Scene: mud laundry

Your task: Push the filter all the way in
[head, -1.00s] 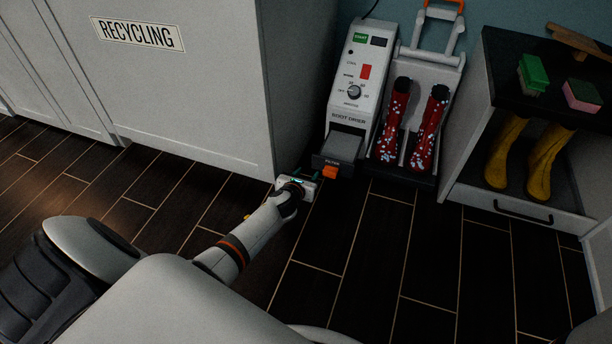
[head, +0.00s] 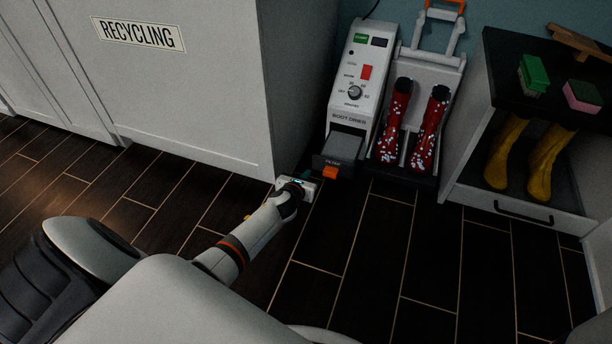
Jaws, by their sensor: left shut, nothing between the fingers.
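The filter (head: 332,165) is a dark drawer with an orange tab (head: 330,173) at the foot of the white boot dryer (head: 355,75). It sticks out from the dryer's front, with its grey top (head: 346,143) showing. My left gripper (head: 310,181) is shut and empty, low over the floor, just left of and in front of the orange tab. Its fingertips are small and dark here, and I cannot tell whether they touch the filter. My right gripper is not in view.
Red patterned boots (head: 428,125) stand on the dryer's rack to the right. A white recycling cabinet (head: 190,90) stands close on the left. A shelf unit (head: 515,208) with yellow boots (head: 545,160) stands at the right. The dark tiled floor (head: 400,260) in front is clear.

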